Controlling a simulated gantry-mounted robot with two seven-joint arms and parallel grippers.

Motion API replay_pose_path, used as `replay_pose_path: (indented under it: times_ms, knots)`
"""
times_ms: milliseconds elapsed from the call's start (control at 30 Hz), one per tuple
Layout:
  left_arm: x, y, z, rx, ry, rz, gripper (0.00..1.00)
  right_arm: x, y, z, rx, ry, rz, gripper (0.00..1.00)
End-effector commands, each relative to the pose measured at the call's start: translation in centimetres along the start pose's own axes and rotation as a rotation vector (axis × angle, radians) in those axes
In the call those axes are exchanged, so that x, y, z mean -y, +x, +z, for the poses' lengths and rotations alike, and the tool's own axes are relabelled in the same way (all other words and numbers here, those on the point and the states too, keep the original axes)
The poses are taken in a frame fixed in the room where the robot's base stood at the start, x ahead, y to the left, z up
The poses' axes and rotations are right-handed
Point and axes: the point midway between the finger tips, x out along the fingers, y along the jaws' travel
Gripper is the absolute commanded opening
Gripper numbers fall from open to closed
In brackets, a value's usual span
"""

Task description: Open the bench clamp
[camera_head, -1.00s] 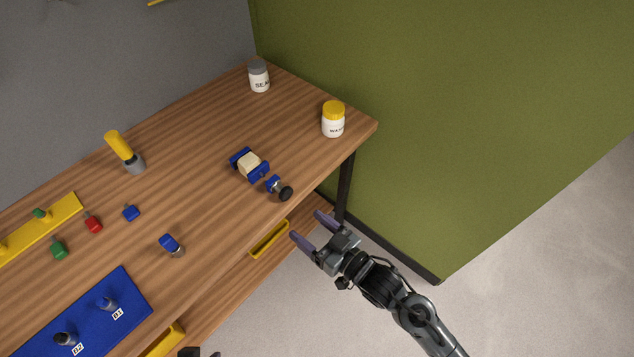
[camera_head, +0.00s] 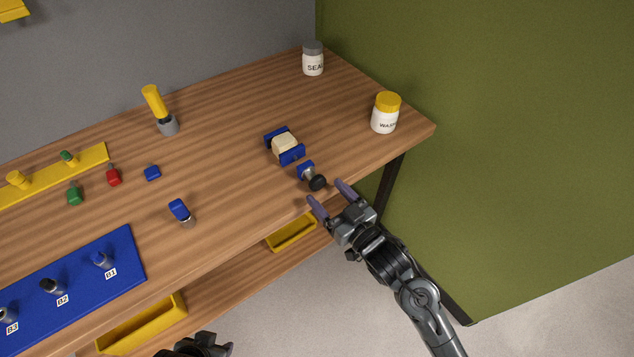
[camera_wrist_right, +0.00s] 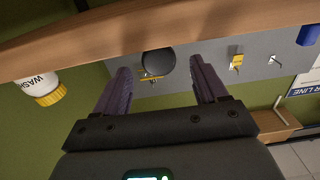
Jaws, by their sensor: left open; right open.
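The bench clamp (camera_head: 291,155) is blue and sits near the right front edge of the wooden bench, with a cream block between its jaws. Its dark round knob (camera_head: 317,183) points toward the bench's front edge; the knob also shows in the right wrist view (camera_wrist_right: 158,62), between and beyond the fingers. My right gripper (camera_head: 328,196) is open and empty at the front edge, its fingertips close to the knob, one towards each side. I cannot tell whether they touch it. My left gripper (camera_head: 219,347) shows only partly at the bottom edge of the head view, away from the clamp.
A white jar with a yellow lid (camera_head: 385,113) stands right of the clamp, and a grey-lidded jar (camera_head: 313,59) behind. Yellow bins (camera_head: 292,233) sit below the bench top.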

Motion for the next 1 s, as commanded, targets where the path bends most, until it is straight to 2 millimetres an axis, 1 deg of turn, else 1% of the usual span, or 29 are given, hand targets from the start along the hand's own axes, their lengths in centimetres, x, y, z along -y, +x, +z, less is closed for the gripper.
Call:
replay_pose_path:
  times_ms: [33, 100, 300, 500, 767, 867, 1000]
  knots:
    - [-0.1, 0.2, 0.0, -0.001, -0.002, 0.002, 0.43, 0.0, 0.9, 0.0, -0.002, 0.000, 0.000, 0.72]
    - [-0.1, 0.3, 0.0, -0.002, -0.005, 0.004, 0.43, 0.0, 1.9, 0.0, -0.002, 0.000, 0.001, 0.72]
    - [-0.3, 0.5, 0.0, -0.003, -0.010, 0.009, 0.43, 0.0, 4.1, 0.1, -0.001, 0.000, 0.001, 0.72]
    - [-0.3, 0.6, 0.1, -0.002, -0.009, 0.008, 0.43, 0.0, 5.0, 0.1, 0.000, 0.000, 0.001, 0.72]
    - [-0.1, 0.6, 0.1, -0.001, -0.002, 0.002, 0.43, 0.0, 5.0, 0.0, 0.000, 0.000, 0.001, 0.72]
    - [0.0, 0.6, 0.1, -0.001, 0.001, 0.000, 0.43, 0.0, 5.0, 0.0, 0.000, 0.000, 0.001, 0.58]
    - [0.0, 0.7, 0.1, 0.000, 0.003, -0.002, 0.43, 0.0, 5.0, 0.0, 0.000, 0.000, 0.001, 0.37]
